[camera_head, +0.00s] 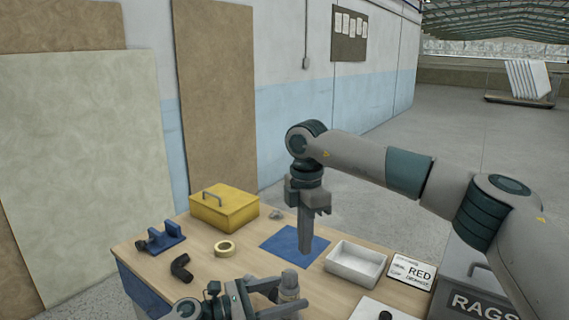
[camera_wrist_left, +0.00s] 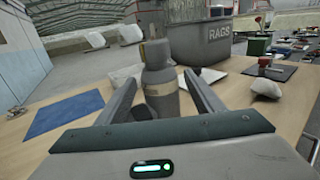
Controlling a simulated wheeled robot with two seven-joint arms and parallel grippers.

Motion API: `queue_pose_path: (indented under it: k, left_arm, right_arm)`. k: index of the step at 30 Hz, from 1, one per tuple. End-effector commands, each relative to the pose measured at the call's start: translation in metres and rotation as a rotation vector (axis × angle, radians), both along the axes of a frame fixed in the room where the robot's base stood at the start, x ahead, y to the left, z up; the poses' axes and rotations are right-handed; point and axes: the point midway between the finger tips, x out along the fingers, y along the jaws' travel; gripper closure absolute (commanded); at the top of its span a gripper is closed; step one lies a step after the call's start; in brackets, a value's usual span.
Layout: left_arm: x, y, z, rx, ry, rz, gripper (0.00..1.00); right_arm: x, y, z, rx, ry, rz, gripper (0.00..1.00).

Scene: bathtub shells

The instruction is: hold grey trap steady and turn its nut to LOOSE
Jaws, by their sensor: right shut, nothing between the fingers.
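The grey trap (camera_head: 289,283) stands upright at the front of the wooden table. In the left wrist view the trap (camera_wrist_left: 160,77) shows a narrow top and a pale band round its body; I cannot read any LOOSE mark. My left gripper (camera_head: 279,294) reaches in low from the left. Its fingers (camera_wrist_left: 161,82) are apart, one on each side of the trap, with what look like narrow gaps. My right gripper (camera_head: 305,250) is shut and empty, pointing down over the blue mat (camera_head: 280,241), behind the trap.
A white tray (camera_head: 341,275) and a RED sign (camera_head: 411,271) lie to the right, near a grey RAGS bin (camera_head: 478,303). A yellow box (camera_head: 224,210), tape roll (camera_head: 224,248), black elbow (camera_head: 181,267) and blue stand (camera_head: 163,238) are on the left.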

Motion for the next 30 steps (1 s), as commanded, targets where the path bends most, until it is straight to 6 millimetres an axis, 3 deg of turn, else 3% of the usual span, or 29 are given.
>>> queue_pose_path:
  k: [8,14,30]
  left_arm:
    - [-0.001,0.002,0.0,0.0,0.0,0.0,0.39]
    - [-0.006,0.016,-0.001,0.001,0.001,0.0,0.39]
    - [-0.036,0.097,-0.001,0.001,0.001,0.001,0.39]
  right_arm:
    - [0.0,0.0,0.0,0.0,0.0,0.0,1.0]
    - [0.0,0.0,0.0,0.0,0.0,0.0,1.0]
    - [0.0,0.0,0.0,0.0,0.0,0.0,1.0]
